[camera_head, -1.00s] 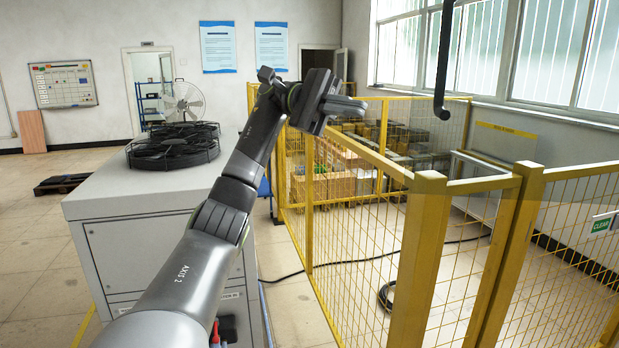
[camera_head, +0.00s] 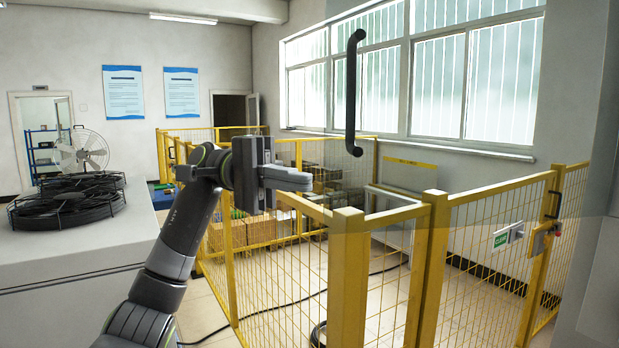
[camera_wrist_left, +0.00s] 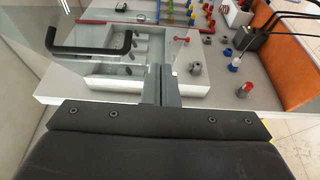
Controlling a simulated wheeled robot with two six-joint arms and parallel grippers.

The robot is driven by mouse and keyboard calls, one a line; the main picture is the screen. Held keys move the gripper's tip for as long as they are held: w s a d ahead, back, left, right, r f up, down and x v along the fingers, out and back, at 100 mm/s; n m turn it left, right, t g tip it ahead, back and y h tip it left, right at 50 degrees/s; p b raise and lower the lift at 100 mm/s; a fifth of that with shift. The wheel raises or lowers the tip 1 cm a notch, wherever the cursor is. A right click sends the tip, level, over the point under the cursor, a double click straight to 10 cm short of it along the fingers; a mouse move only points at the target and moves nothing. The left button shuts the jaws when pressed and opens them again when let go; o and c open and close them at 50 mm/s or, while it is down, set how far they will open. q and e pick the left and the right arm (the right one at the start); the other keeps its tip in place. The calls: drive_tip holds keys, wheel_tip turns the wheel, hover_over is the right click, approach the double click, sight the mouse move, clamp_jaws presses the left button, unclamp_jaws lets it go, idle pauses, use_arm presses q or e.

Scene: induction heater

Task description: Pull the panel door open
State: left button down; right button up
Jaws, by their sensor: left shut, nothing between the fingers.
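The panel door is a clear see-through sheet, and its black bar handle (camera_head: 353,92) hangs upright in the head view. In the left wrist view the handle (camera_wrist_left: 92,44) lies at the upper left, with its bent ends against the clear sheet. My left gripper (camera_head: 300,181) is shut and empty, below and to the left of the handle in the head view. Its fingers (camera_wrist_left: 161,84) are together in the wrist view, to the right of the handle and apart from it. My right gripper is not in view.
A yellow mesh fence (camera_head: 345,290) stands beyond my arm. A grey cabinet (camera_head: 60,270) with black fans (camera_head: 65,200) is at the left. The wrist view shows a grey work surface (camera_wrist_left: 215,85) with small knobs and an orange block (camera_wrist_left: 288,60) at the right.

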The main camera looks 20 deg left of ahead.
sight(342, 197)
use_arm(q)
drive_tip(key=s+d+p, duration=0.2)
drive_tip(key=s+d, duration=0.2)
drive_tip(key=shift+p, duration=0.35)
drive_tip(key=shift+s+d, duration=0.15)
drive_tip(key=shift+s, duration=0.05)
